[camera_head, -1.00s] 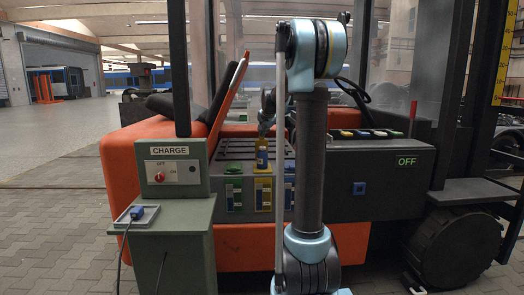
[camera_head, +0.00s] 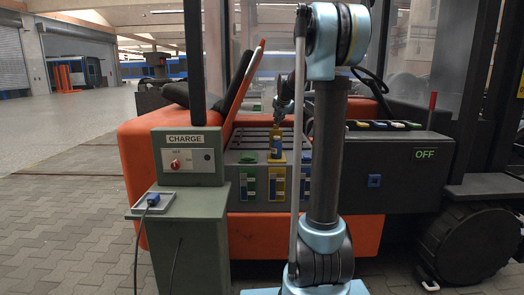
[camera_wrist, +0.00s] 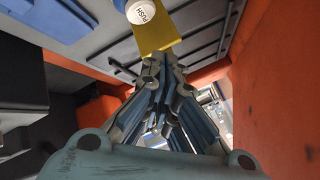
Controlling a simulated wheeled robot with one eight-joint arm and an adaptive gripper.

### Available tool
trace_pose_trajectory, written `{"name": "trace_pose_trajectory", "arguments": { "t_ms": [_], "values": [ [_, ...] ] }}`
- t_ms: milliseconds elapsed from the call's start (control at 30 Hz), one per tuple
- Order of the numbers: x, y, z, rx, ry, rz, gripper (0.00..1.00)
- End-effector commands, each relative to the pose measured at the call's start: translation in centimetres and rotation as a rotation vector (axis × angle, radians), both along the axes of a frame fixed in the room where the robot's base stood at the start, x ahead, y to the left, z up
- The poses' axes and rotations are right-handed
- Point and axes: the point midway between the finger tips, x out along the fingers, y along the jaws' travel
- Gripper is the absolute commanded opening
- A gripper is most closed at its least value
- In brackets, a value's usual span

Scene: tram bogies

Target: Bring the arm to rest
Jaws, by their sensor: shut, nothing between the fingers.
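My arm stands upright in the head view, with a dark link between pale blue joints. My gripper (camera_head: 279,120) shows partly behind a thin grey rod of the arm, just above a yellow and blue upright piece (camera_head: 277,143) on the orange vehicle. In the wrist view my gripper (camera_wrist: 163,62) has its fingers together and empty. Their tips lie close to a yellow block (camera_wrist: 155,32) with a white button marked PUSH (camera_wrist: 140,11). I cannot tell whether they touch it.
A green charge box (camera_head: 187,157) stands on a green cabinet (camera_head: 190,240) at left, with a blue plug (camera_head: 153,199) and hanging cable. The orange vehicle (camera_head: 160,130) fills the middle. A dark panel marked OFF (camera_head: 415,175) is at right. Paved floor (camera_head: 70,220) at left is clear.

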Motion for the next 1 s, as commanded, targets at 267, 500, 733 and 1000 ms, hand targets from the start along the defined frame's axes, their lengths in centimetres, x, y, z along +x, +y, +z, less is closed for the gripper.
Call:
{"name": "trace_pose_trajectory", "arguments": {
  "t_ms": [267, 500, 733, 1000],
  "values": [
    [-10.0, 0.5, -2.0, -0.085, 0.096, 0.097, 0.0],
    [-19.5, 0.8, -5.0, -0.163, 0.191, 0.2, 0.0],
    [-28.5, 1.0, -8.8, -0.228, 0.28, 0.306, 0.0],
    [-38.6, 1.1, -14.3, -0.295, 0.382, 0.437, 0.0]
  ]
}}
